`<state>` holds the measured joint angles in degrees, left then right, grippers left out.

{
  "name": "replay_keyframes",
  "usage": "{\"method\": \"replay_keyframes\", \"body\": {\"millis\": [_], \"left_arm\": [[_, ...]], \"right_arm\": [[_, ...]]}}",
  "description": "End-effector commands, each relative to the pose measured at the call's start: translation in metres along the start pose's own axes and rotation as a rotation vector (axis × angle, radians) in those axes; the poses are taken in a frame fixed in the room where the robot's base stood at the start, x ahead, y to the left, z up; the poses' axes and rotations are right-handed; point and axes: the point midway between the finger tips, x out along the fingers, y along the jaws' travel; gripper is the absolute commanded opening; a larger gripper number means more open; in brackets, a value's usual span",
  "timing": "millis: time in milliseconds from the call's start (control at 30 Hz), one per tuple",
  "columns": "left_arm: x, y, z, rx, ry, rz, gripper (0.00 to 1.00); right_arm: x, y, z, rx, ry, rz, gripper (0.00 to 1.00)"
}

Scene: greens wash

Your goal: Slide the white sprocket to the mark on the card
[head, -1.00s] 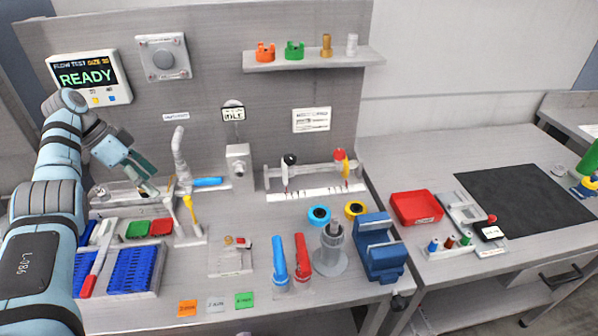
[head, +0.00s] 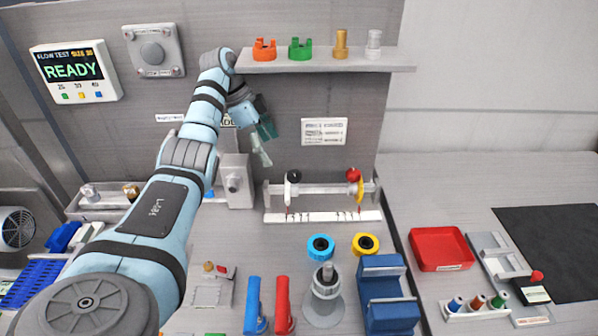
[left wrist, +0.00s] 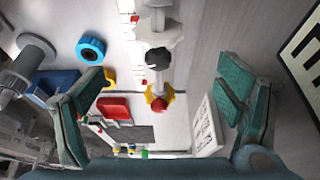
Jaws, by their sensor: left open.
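A rail fixture (head: 328,188) stands at the back of the bench. At its left end sits the white sprocket (head: 289,191) with a black knob on top; a yellow sprocket (head: 360,188) with a red knob sits at the right end. A white strip (head: 322,216) with dark marks lies below the rail. A printed card (head: 324,131) hangs on the wall above; its print is too small to read. My left gripper (head: 265,145) is open and empty, above and left of the white sprocket. The left wrist view shows the white sprocket (left wrist: 160,38) between the spread fingers.
A shelf (head: 325,62) with small coloured parts juts out above. A grey valve box (head: 236,181) stands left of the rail. Blue and yellow rings (head: 366,244), a grey post (head: 324,295) and a blue holder (head: 384,290) stand in front. A red tray (head: 440,248) lies right.

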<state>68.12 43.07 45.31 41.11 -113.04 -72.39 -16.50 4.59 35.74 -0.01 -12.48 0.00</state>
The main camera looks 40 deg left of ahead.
Motion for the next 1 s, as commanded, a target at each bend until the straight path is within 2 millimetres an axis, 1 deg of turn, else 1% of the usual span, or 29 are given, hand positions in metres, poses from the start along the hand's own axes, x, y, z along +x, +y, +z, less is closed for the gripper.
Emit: {"method": "replay_keyframes", "body": {"millis": [67, 167, 267, 400, 500, 600, 700, 900, 933, 1000], "left_arm": [[0.002, 0.0, 0.002, -0.003, -0.001, -0.001, 0.86], [0.013, 0.001, 0.004, -0.006, -0.002, 0.0, 0.86], [0.036, 0.001, 0.005, -0.006, -0.002, 0.001, 0.86], [0.074, 0.001, 0.004, -0.007, -0.001, 0.001, 0.86], [0.097, 0.001, 0.004, -0.006, 0.0, 0.001, 0.86], [0.112, 0.0, 0.003, -0.005, 0.0, -0.001, 0.86], [0.119, 0.001, 0.003, -0.005, -0.001, -0.001, 0.86], [0.12, 0.0, 0.002, -0.004, -0.001, -0.002, 0.86], [0.12, 0.0, 0.002, -0.003, -0.001, -0.002, 0.84], [0.12, 0.0, 0.002, -0.003, 0.0, -0.001, 0.73]], "right_arm": [[0.0, 0.0, 0.004, 0.0, -0.007, 0.0, 0.4], [0.001, 0.0, 0.013, -0.001, -0.021, 0.0, 0.4], [0.003, -0.001, 0.019, -0.001, -0.03, 0.0, 0.4], [0.006, -0.001, 0.019, -0.001, -0.029, 0.0, 0.4], [0.007, -0.001, 0.016, -0.001, -0.025, 0.0, 0.4], [0.009, -0.001, 0.013, -0.001, -0.019, 0.0, 0.4], [0.009, -0.001, 0.011, -0.001, -0.016, 0.0, 0.4], [0.009, -0.001, 0.011, -0.001, -0.016, 0.0, 0.4], [0.009, -0.001, 0.011, -0.001, -0.016, 0.0, 0.4], [0.009, -0.001, 0.012, -0.001, -0.016, 0.0, 0.4]]}}
